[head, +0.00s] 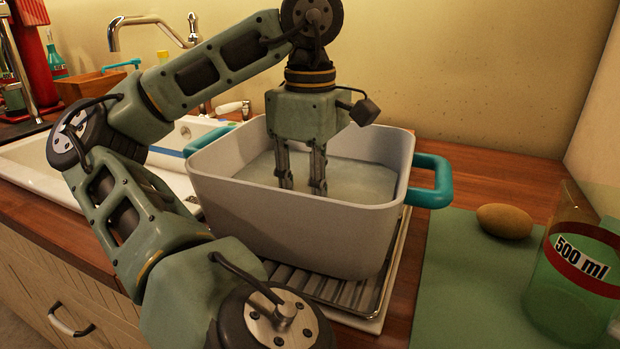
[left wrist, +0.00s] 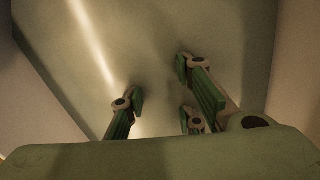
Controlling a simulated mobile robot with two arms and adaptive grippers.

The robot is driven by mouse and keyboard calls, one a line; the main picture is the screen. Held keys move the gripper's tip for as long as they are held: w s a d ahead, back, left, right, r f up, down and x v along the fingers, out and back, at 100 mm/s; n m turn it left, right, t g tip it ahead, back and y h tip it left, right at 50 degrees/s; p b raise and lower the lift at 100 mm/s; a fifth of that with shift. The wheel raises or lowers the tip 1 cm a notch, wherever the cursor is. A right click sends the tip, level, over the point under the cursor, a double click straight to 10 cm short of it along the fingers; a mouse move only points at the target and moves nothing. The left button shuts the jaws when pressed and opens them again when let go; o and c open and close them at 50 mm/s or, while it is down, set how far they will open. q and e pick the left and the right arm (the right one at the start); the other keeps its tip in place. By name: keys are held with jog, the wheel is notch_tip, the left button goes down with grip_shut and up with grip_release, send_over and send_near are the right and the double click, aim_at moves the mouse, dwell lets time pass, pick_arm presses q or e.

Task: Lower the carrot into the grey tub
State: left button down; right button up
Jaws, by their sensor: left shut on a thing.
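The grey tub (head: 290,222) has teal handles and stands on a metal rack. A pale surface, perhaps water, shows inside it. My left gripper (head: 302,190) points straight down inside the tub, fingertips below the rim and near that pale surface. In the left wrist view my left gripper (left wrist: 160,85) has its fingers a little apart, over the pale tub inside. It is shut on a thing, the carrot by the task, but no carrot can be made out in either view. My right gripper is not in view.
The metal rack (head: 300,283) sits under the tub on a wooden counter. On the right a green mat (head: 455,285) carries a brown egg-shaped thing (head: 505,221) and a green 500 ml jug (head: 570,300). A white sink (head: 45,165) and tap (head: 150,22) are at left.

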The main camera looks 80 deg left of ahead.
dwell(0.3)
pick_arm(q)
jog(key=c, duration=1.4)
grip_release()
jog(key=shift+o, duration=0.2)
notch_tip(320, 180, up, 12)
